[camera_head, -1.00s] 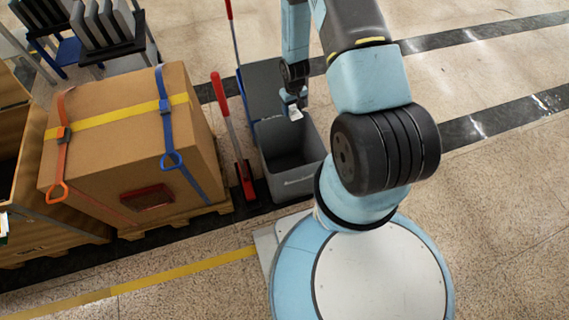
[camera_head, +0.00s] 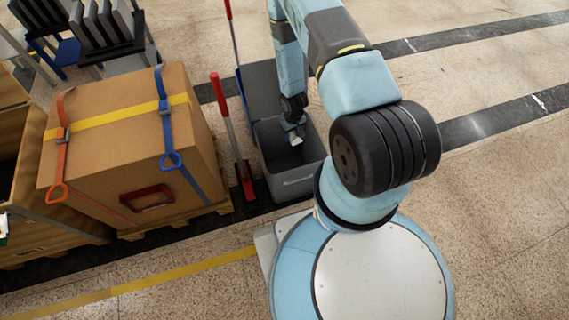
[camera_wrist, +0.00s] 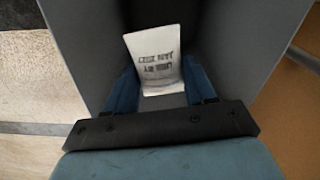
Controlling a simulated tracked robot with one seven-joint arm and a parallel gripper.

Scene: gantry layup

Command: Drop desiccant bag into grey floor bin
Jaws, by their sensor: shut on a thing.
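The desiccant bag (camera_wrist: 157,60) is a small white packet with dark print, held between the two blue fingers of my gripper (camera_wrist: 162,85) in the wrist view. In the head view the bag (camera_head: 296,139) shows as a small white patch below my gripper (camera_head: 294,128). The grey floor bin (camera_head: 300,181) stands open on the floor, and my gripper and the bag are over its opening, seemingly at or just inside the rim. In the wrist view the bin's grey walls (camera_wrist: 250,40) surround the bag. The bin's floor is mostly hidden.
A large strapped cardboard box (camera_head: 120,140) on a wooden pallet stands left of the bin. A red-handled tool (camera_head: 228,125) stands upright between them. A grey panel (camera_head: 262,90) rises behind the bin. Open floor lies to the right.

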